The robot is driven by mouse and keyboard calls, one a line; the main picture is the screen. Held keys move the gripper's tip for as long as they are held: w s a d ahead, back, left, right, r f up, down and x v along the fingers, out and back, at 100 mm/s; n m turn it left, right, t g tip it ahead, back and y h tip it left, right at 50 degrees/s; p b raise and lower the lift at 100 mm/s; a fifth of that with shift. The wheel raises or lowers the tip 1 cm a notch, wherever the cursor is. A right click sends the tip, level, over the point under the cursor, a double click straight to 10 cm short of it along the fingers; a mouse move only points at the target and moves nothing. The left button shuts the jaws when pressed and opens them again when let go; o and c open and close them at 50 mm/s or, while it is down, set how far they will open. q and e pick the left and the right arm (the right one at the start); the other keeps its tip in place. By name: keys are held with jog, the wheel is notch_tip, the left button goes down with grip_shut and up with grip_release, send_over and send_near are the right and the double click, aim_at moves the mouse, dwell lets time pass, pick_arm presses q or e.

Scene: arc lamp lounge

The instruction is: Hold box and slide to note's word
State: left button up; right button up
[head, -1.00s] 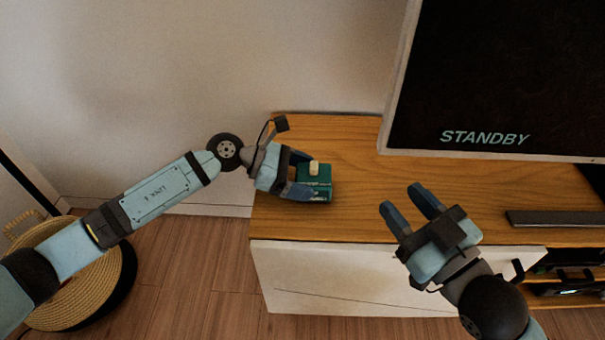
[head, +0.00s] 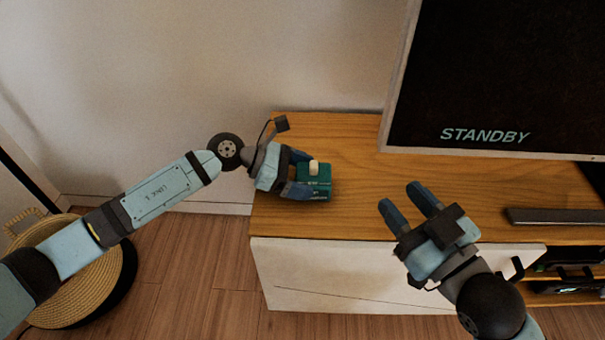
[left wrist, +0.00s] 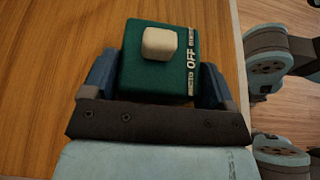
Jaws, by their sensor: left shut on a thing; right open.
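A small green box (head: 322,184) with a cream knob (head: 314,168) on top sits at the left part of the wooden cabinet top. My left gripper (head: 303,176) is shut on the box, with a finger on each side. In the left wrist view the box (left wrist: 140,78) shows the word OFF on a strip along its right edge, and the cream knob (left wrist: 160,43) stands on its top face. My right gripper (head: 408,205) is open and empty, over the cabinet's front edge to the right of the box. No note shows in these views.
The wooden cabinet top (head: 360,208) is clear around the box. A large screen (head: 480,80) reading STANDBY stands at the right, with a dark bar (head: 560,217) in front of it. A woven basket (head: 85,285) is on the floor at left.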

jog(key=shift+w, duration=0.3)
jog(key=c, duration=0.6)
jog(key=w+m+g, duration=0.1)
jog(key=w, duration=0.1)
jog(key=w+a+f+m+g+h, duration=0.1)
jog(key=w, duration=0.1)
jog(key=w+a+f+m+g, duration=0.1)
jog(key=w, duration=0.2)
jog(key=shift+a+f+g+h, duration=0.15)
jog(key=shift+f+g+h, duration=0.05)
jog(key=shift+g+h, duration=0.2)
grip_shut()
jog(key=m+g+h, duration=0.3)
jog(key=m+g, duration=0.1)
jog(key=g, duration=0.4)
send_near(320, 169)
jog(key=x, duration=0.6)
jog(key=shift+s, duration=0.1)
